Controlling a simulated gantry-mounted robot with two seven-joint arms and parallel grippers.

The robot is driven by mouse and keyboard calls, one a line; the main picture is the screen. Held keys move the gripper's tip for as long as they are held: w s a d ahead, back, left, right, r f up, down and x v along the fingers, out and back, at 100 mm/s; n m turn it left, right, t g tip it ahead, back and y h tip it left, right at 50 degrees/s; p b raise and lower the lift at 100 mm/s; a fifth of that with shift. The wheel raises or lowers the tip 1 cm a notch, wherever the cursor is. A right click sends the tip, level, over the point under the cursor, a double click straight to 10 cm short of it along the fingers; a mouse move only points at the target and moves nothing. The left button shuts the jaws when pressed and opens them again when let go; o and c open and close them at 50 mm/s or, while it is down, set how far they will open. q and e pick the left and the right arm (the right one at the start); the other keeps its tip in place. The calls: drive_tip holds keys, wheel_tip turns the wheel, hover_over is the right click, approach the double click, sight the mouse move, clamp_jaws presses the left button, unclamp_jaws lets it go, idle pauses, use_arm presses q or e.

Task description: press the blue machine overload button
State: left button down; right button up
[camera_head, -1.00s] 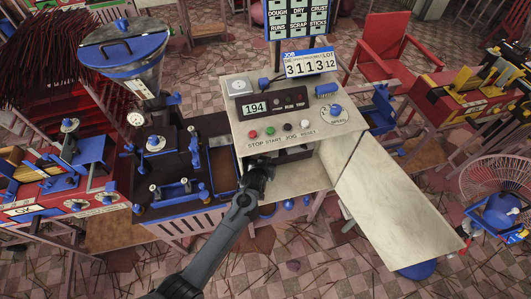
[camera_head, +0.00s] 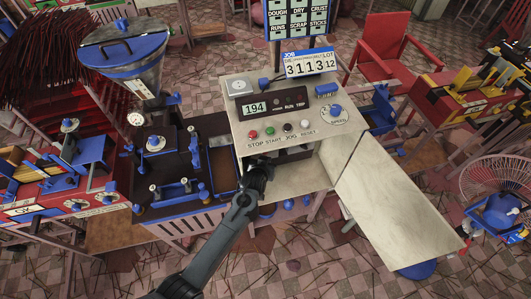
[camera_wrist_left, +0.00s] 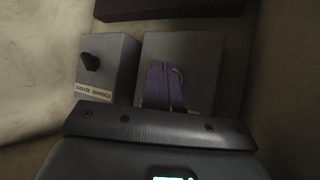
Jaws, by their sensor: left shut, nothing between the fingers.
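The blue machine has a cream console (camera_head: 238,130) with a 194 display and a row of STOP, START, JOG and RESET buttons. My left gripper (camera_head: 262,165) reaches in from below, at the recess under the console's front edge; its fingertips are hidden there. In the left wrist view its two purplish fingers (camera_wrist_left: 164,86) are shut and empty, in front of a grey box (camera_wrist_left: 204,55). Part of a curved, pale rim shows behind them. I cannot make out the overload button.
A sloping cream chute (camera_head: 395,205) runs down to the right of the console. A blue-topped hopper (camera_head: 125,48) stands at the left. A red chair (camera_head: 385,48) stands behind. A dark overhang (camera_wrist_left: 170,8) crosses the top of the left wrist view.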

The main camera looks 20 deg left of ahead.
use_arm(q)
drive_tip(key=shift+w+a, duration=0.15)
drive_tip(key=shift+w, duration=0.05)
idle(0.5)
drive_tip(key=shift+w+a, duration=0.15)
drive_tip(key=shift+w, duration=0.05)
drive_tip(key=shift+w+a, duration=0.1)
idle(0.6)
drive_tip(key=shift+w+a, duration=0.2)
drive_tip(key=shift+w, duration=0.05)
idle(0.3)
drive_tip(key=shift+s+d, duration=0.1)
idle(0.3)
drive_tip(key=shift+s+d+p, duration=0.5)
drive_tip(key=shift+s+p, duration=0.15)
drive_tip(key=shift+p, duration=0.1)
